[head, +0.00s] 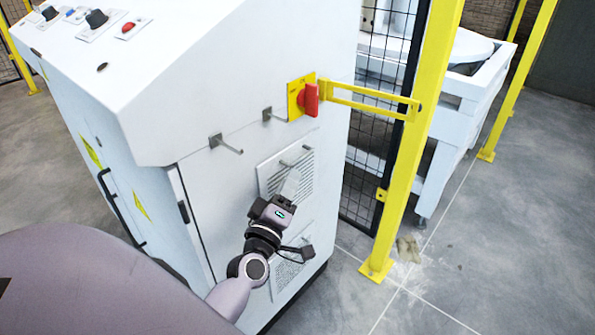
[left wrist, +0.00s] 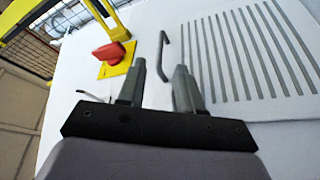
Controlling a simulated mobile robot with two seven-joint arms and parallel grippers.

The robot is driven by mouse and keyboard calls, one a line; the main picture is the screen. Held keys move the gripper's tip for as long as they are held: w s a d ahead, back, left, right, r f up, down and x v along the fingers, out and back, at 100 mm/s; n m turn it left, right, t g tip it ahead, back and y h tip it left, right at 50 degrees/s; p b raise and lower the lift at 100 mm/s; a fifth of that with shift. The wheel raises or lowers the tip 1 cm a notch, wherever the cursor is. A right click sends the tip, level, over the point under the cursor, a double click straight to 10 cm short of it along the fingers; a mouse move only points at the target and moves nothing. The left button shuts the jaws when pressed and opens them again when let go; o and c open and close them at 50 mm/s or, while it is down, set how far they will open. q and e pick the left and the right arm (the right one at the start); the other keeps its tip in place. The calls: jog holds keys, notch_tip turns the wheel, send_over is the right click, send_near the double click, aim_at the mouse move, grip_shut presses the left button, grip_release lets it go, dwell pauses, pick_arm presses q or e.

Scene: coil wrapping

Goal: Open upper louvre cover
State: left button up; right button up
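The upper louvre cover (head: 266,181) is a white slatted panel on the side of the white cabinet, and its dark slats fill the right of the left wrist view (left wrist: 245,55). A thin grey hook-shaped handle (left wrist: 163,55) stands out beside the slats. My left gripper (head: 290,183) is in front of this cover and hides part of it. In the left wrist view its two grey fingers (left wrist: 158,80) are apart, with nothing held between them. The handle appears beyond the gap between the fingertips; I cannot tell whether they touch. My right gripper is not in view.
A lower louvre cover (head: 290,270) sits below, partly hidden by my left arm. A red switch (head: 311,98) on a yellow plate and two grey hooks (head: 230,145) are above. A yellow post (head: 425,130) and mesh fence stand to the right.

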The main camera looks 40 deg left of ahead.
aim_at(298, 166)
pick_arm(q)
jog(key=shift+x, duration=2.9)
grip_shut()
